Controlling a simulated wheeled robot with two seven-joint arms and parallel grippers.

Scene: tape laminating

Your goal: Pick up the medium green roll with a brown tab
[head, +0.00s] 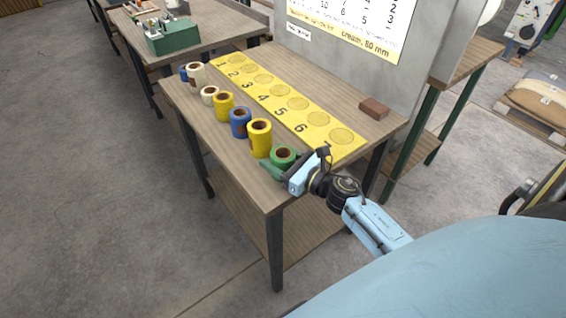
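A green roll (281,152) with a brown core stands at the near end of a row of tape rolls, close to the table's front corner. A green part (270,171) shows just below it, beside my gripper; I cannot tell whether it belongs to the same roll. No brown tab can be made out on it. My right gripper (294,168) is right at the green roll, on its near right side, and hides part of it. Its fingers are too small and covered to tell open from shut, or whether they touch the roll. My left gripper is not in view.
Yellow (260,140), blue (240,124) and cream rolls stand in the row beyond. A yellow numbered strip (285,112) with circles lies behind them on the wooden table (225,150). A brown block (374,108) lies at the back right. A grey board (345,70) stands behind.

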